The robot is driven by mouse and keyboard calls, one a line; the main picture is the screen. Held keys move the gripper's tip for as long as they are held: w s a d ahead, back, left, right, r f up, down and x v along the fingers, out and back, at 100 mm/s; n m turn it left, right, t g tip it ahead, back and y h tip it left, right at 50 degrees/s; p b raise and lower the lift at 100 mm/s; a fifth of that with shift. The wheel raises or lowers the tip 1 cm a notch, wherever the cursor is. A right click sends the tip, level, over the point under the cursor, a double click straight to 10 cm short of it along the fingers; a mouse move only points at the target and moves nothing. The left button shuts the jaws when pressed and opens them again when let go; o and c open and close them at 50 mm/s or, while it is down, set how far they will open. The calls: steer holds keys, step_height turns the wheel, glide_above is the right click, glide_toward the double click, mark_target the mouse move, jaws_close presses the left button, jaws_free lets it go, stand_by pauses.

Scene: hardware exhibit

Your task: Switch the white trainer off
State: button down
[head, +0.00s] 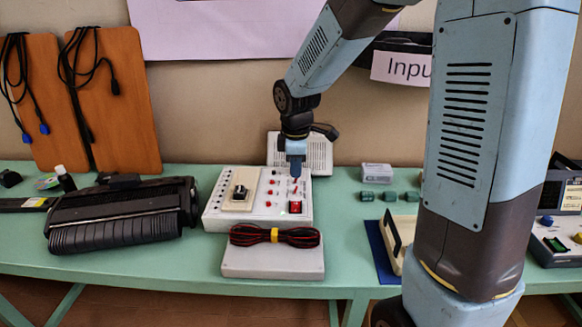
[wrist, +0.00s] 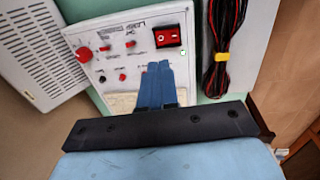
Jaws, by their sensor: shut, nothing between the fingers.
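The white trainer (head: 222,212) is a pale box on the green table, with a black knob on a cream plate, several small red controls and a red rocker switch (head: 295,207) at its front right. In the wrist view the trainer's panel (wrist: 107,38) fills the upper middle, with the rocker switch (wrist: 167,36) in a black frame. My gripper (head: 295,176) is shut and empty above the right part of the panel, behind the switch in the head view. In the wrist view its blue fingertips (wrist: 158,66) show just below the switch. I cannot tell whether they touch the panel.
A grey box (head: 272,262) with a bundled red-black cable (head: 247,235) stands in front of the trainer. A vented white case (head: 318,150) stands behind it. A black device (head: 120,215) lies left. Small green blocks (head: 390,196) and a white box (head: 376,172) are right.

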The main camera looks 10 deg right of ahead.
mark_target(296, 204)
steer(key=f, duration=0.3)
steer(key=w+f, duration=0.1)
steer(key=f, duration=0.6)
steer(key=shift+w+d+f, duration=0.1)
steer(key=shift+w+f, duration=0.05)
steer(key=shift+f, duration=0.25)
steer(key=shift+s, duration=0.8)
